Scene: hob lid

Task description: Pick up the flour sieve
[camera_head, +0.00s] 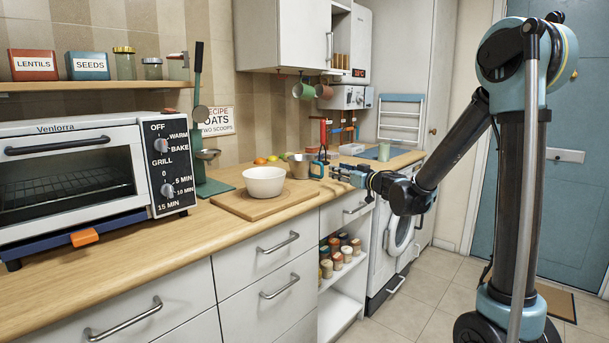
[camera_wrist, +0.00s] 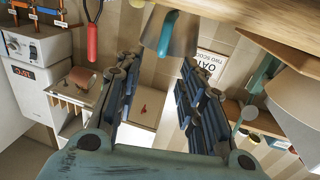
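The flour sieve appears to be the grey metal cup (camera_head: 299,165) with a teal handle on its right side, standing upright on the worktop behind the white bowl. In the wrist view, which is upside down, the cup (camera_wrist: 183,35) is at top centre with its teal handle facing me. My gripper (camera_head: 342,172) is to the right of the handle in the head view, level with it. In the wrist view my gripper (camera_wrist: 155,80) is open, its two fingers wide apart with nothing between them. The handle lies ahead of the fingers, apart from them.
A white bowl (camera_head: 264,181) stands on a wooden board (camera_head: 235,205) left of the sieve. A green utensil stand (camera_head: 213,187) and toaster oven (camera_head: 75,170) are further left. A red-handled tool (camera_head: 323,131) hangs behind. Mugs (camera_head: 303,91) hang under the cupboard.

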